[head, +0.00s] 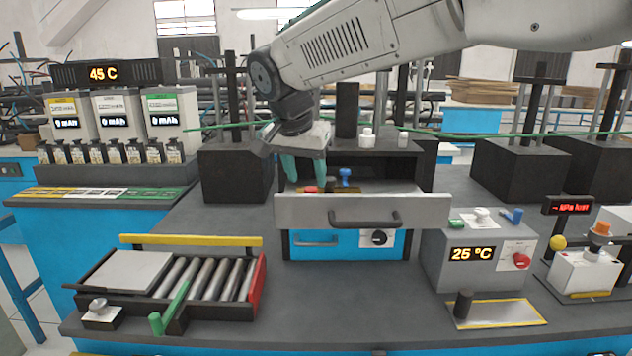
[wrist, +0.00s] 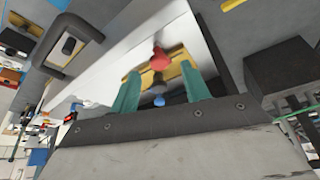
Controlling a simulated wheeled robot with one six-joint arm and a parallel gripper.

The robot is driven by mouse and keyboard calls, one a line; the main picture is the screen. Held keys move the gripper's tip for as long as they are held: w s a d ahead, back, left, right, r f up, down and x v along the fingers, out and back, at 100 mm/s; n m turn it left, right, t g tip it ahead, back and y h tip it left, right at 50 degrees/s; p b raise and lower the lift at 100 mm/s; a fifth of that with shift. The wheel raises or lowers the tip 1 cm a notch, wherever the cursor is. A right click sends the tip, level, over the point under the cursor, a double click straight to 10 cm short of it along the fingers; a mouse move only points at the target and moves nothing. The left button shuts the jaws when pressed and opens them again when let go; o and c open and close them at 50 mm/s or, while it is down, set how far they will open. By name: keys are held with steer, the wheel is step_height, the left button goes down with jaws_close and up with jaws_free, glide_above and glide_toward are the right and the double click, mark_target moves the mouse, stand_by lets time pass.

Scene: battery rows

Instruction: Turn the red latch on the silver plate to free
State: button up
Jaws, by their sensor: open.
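A red knob (head: 522,261) sits on a small pale plate (head: 508,250) on the front of the grey box showing 25 °C. Another red piece (head: 311,189) lies beneath my gripper in the open drawer. In the wrist view a red knob (wrist: 159,58) stands on a yellow strip, with a dark knob (wrist: 155,84) and a blue knob (wrist: 159,100) beside it. Which red piece is the latch, I cannot tell for certain. My gripper (head: 304,180) is open, teal fingers pointing down over the drawer. In the wrist view its fingers (wrist: 160,72) stand apart, the red knob beyond them, nothing held.
The drawer (head: 420,212) is pulled out, with a dark handle across its front. A blue knob (head: 345,177) stands inside it. A roller tray (head: 205,280) lies front left, a silver pad (head: 500,314) front right. The bench between them is clear.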

steer(key=shift+x, duration=1.35)
